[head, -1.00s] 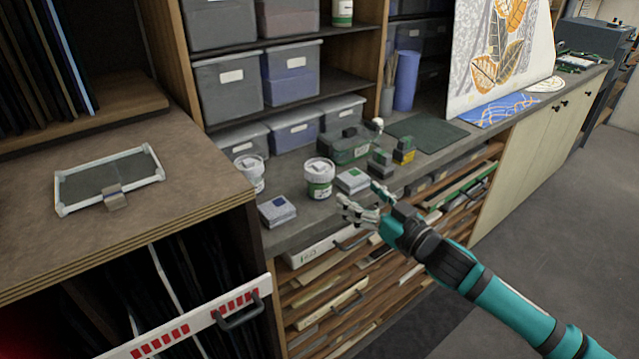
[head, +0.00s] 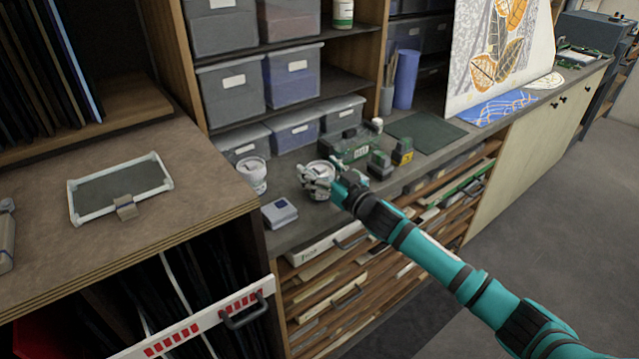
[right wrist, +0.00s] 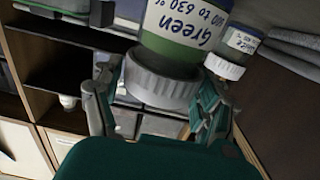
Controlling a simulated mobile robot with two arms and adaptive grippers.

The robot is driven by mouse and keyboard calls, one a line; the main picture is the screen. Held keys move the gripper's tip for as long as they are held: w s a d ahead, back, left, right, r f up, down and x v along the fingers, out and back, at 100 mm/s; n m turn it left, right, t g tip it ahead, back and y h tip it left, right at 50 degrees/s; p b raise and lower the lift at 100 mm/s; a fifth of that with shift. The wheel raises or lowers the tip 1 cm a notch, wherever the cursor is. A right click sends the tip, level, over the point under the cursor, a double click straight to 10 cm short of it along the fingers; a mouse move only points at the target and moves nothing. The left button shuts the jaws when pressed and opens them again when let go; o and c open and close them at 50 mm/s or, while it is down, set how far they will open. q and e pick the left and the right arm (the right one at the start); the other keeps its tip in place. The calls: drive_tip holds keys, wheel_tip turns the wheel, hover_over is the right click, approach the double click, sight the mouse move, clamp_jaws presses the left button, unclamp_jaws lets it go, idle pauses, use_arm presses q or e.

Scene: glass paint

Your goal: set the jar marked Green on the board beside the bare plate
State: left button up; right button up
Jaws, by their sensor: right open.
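The jar marked Green (right wrist: 180,45) fills the upper part of the right wrist view, its label upside down and its pale ribbed lid (right wrist: 160,83) towards me. In the head view this jar (head: 319,194) stands on the grey worktop, partly hidden by my right gripper (head: 318,178). The right gripper is open, with its fingers at either side of the lid; whether they touch cannot be told. A dark flat panel with a pale frame (head: 122,208) lies on the left bench. A dark green board (head: 427,132) lies at the back right. My left gripper is not in view.
A second pale-lidded jar (head: 253,176) stands left of the Green jar and appears at right in the wrist view (right wrist: 232,52). A blue-topped block (head: 279,213) is in front. Dark green blocks (head: 380,165) stand to the right. Storage bins (head: 295,130) are behind.

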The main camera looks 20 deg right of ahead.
drive_tip(key=shift+w+a, duration=0.1)
drive_tip(key=shift+w, duration=0.1)
drive_tip(key=shift+s, duration=0.1)
drive_tip(key=shift+c, duration=0.8)
drive_tip(key=c, duration=1.2)
drive_tip(key=shift+c, duration=0.2)
